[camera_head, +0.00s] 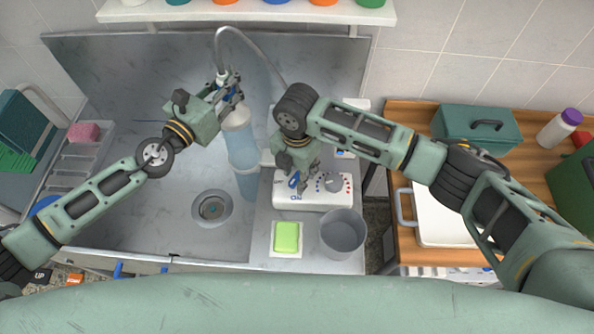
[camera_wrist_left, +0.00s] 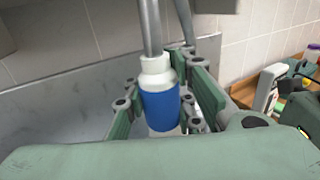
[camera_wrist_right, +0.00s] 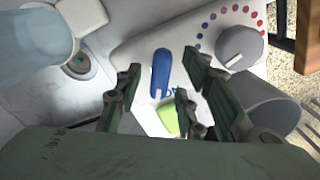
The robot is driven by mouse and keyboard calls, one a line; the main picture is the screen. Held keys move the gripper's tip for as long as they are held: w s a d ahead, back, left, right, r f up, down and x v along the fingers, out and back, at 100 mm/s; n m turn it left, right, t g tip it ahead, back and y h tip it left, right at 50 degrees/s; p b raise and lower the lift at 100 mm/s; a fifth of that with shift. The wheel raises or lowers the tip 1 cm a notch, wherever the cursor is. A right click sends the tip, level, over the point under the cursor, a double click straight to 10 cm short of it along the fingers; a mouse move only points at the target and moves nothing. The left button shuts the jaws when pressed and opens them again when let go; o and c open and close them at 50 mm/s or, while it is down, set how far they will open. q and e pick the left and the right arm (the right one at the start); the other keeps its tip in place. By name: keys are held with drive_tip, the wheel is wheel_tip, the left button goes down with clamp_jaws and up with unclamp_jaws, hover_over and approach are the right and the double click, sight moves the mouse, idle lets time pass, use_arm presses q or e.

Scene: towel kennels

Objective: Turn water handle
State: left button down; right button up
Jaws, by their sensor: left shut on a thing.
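A blue water handle (camera_wrist_right: 161,72) stands on a white control panel (camera_head: 310,201) beside a grey knob (camera_head: 331,183) ringed by blue and red dots. My right gripper (camera_head: 303,178) is over the panel. In the right wrist view its fingers are open, with the blue handle between and just beyond them; I cannot tell whether they touch it. My left gripper (camera_head: 232,92) is shut on a white and blue spray head (camera_wrist_left: 160,100) at the end of a bent metal pipe (camera_head: 247,38). A translucent pale blue column (camera_head: 243,148) shows below it.
The grey sink (camera_head: 160,225) has a round drain (camera_head: 211,208). A grey cup (camera_head: 342,234) and a green sponge (camera_head: 286,237) stand close in front of the panel. A white pot (camera_head: 445,218) and a green box (camera_head: 478,124) are at right. A dish rack (camera_head: 75,165) is at left.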

use_arm(q)
drive_tip(key=shift+r, duration=0.1)
use_arm(e)
clamp_jaws()
idle(0.4)
drive_tip(key=m, duration=0.5)
drive_tip(key=shift+m, duration=0.4)
drive_tip(key=m, duration=0.6)
drive_tip(key=shift+r, duration=0.1)
idle(0.3)
unclamp_jaws()
